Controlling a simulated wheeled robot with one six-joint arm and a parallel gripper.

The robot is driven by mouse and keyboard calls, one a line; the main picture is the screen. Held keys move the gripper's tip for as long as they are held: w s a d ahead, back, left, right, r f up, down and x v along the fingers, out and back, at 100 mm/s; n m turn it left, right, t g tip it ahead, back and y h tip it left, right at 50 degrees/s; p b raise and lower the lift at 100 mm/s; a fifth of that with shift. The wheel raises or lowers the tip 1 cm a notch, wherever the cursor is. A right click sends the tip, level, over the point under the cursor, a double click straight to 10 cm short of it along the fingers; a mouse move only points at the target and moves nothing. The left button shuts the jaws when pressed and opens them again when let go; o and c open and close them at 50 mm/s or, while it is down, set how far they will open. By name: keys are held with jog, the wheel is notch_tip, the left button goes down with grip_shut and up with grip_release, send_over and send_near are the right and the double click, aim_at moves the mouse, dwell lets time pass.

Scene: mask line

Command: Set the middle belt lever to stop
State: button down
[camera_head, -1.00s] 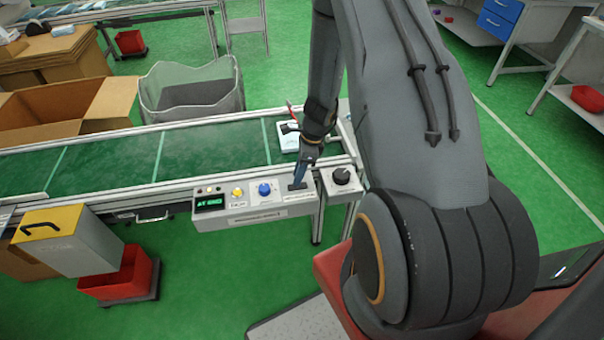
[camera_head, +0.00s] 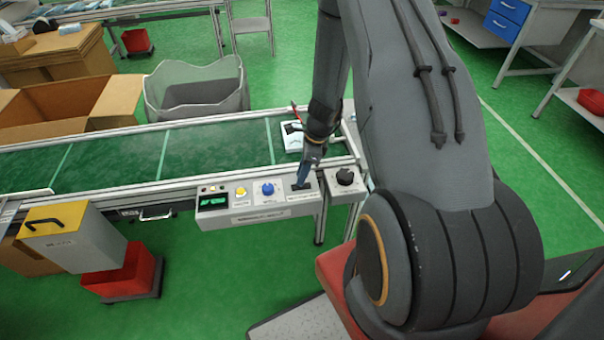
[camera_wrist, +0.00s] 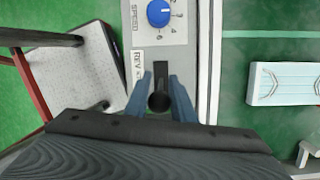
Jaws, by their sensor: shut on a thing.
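The middle belt lever has a dark round knob (camera_wrist: 159,102) in the wrist view, standing over a dark slot on the light grey control panel (camera_head: 262,213). My gripper (camera_head: 302,184) has its blue fingers at the right end of this panel. In the wrist view the fingers (camera_wrist: 160,90) stand on both sides of the lever, shut on it. The label "REV" shows at the slot's left end; the other markings are hidden. In the head view the fingers cover most of the lever, so its exact setting cannot be told.
A blue speed knob (camera_head: 267,188), a yellow button (camera_head: 241,191) and a small display (camera_head: 213,199) sit left of the lever. A black knob (camera_head: 345,176) is on the box to the right. The green belt (camera_head: 215,147) behind carries a pale mask pack (camera_head: 291,138).

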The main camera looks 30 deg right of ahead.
jog(key=shift+s+f, duration=0.15)
jog(key=c, duration=1.7)
grip_release()
jog(key=shift+o, duration=0.2)
jog(key=shift+d+r, duration=0.15)
jog(key=shift+r, duration=0.3)
jog(key=shift+b+v, duration=0.6)
jog(key=shift+v, duration=2.85)
